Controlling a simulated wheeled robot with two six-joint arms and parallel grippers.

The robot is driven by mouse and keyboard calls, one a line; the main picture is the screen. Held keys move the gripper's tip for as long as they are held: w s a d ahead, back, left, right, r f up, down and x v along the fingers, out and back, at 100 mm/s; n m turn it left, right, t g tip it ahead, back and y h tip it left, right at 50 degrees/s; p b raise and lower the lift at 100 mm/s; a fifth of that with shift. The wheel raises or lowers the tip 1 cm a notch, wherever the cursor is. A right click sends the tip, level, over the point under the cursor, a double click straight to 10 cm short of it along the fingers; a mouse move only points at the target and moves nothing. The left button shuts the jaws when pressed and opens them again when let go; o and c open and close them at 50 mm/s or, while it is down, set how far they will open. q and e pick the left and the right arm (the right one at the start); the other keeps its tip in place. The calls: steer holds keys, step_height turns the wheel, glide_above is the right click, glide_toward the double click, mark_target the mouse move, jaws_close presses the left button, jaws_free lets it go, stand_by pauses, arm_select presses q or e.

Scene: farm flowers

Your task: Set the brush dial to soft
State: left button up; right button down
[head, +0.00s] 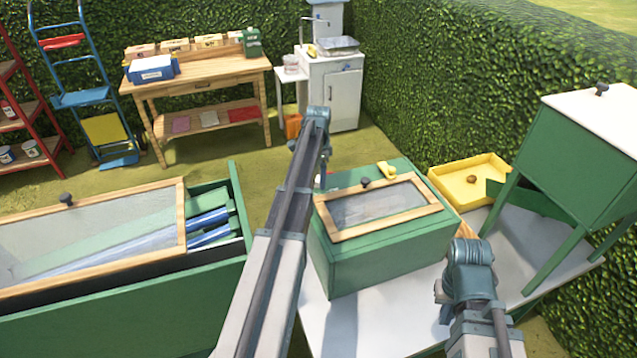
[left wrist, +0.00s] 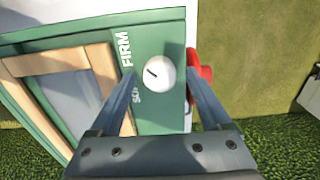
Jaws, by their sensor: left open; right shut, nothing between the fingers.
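The dial (left wrist: 160,72) is a round white knob with a short dark mark on its left side, on a green panel in the left wrist view. The panel reads "FIRM" above and a partly hidden "SO..." below; the mark points left, roughly between the two words. My left gripper (left wrist: 164,84) is open, with one finger on each side of the dial; I cannot tell whether they touch it. In the head view my left gripper (head: 322,180) is at the back left of the green box (head: 385,245), and the dial is hidden. My right gripper (head: 467,240) is shut and empty, right of the box.
A red part (left wrist: 204,75) sits close beside the right finger in the left wrist view. The box has a wood-framed lid (head: 380,203) and a yellow object (head: 386,170) behind it. A yellow tray (head: 455,190) and a green cabinet (head: 585,155) stand to the right.

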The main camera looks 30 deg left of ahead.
arm_select(q)
jaws_close()
stand_by(0.5)
steer(key=shift+n, duration=0.4)
steer(key=n, duration=1.3)
steer(key=shift+n, duration=2.3)
